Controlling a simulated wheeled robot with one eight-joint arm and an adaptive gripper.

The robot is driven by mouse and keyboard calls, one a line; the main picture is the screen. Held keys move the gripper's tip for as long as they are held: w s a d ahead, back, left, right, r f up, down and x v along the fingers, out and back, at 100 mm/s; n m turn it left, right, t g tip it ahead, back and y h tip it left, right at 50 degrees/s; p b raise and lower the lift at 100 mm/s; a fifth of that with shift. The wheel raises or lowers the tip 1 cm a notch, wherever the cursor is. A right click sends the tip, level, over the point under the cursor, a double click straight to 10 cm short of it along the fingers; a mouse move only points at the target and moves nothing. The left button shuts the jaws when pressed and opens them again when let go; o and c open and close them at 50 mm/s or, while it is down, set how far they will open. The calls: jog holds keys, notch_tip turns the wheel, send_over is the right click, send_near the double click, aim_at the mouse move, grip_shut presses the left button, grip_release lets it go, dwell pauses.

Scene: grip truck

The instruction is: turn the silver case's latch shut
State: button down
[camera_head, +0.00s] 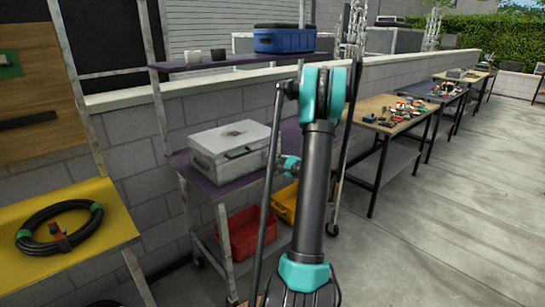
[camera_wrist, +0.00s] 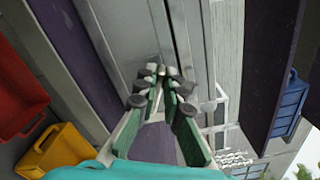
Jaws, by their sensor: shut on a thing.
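The silver case (camera_head: 230,146) sits with its lid down on the purple shelf of a metal cart, a dark handle on its front. In the wrist view the case (camera_wrist: 125,40) fills the upper middle, with the dark seam between lid and body running up from the fingertips. My gripper (camera_wrist: 161,74) is at the case's front, its green-sided fingers drawn together at the tips, shut on the latch. The latch itself is mostly hidden between the fingertips, so its exact angle cannot be told. In the head view my arm hides the gripper's tips.
A blue box (camera_head: 285,39) stands on the cart's upper shelf. Red (camera_head: 250,232) and yellow (camera_head: 286,203) bins sit below the case. A yellow table (camera_head: 110,205) with a coiled black cable is at left. Worktables with small items stand at right; the floor there is clear.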

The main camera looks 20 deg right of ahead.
jog(key=n, duration=0.2)
jog(key=f+n, duration=0.1)
jog(key=n, duration=0.2)
jog(key=shift+s+a, duration=0.1)
jog(key=shift+n, duration=0.3)
dwell(0.4)
jog(key=c, duration=1.6)
grip_release()
jog(key=shift+c, duration=0.2)
jog(key=v, duration=0.7)
jog(key=shift+s, duration=0.2)
jog(key=shift+r, duration=0.1)
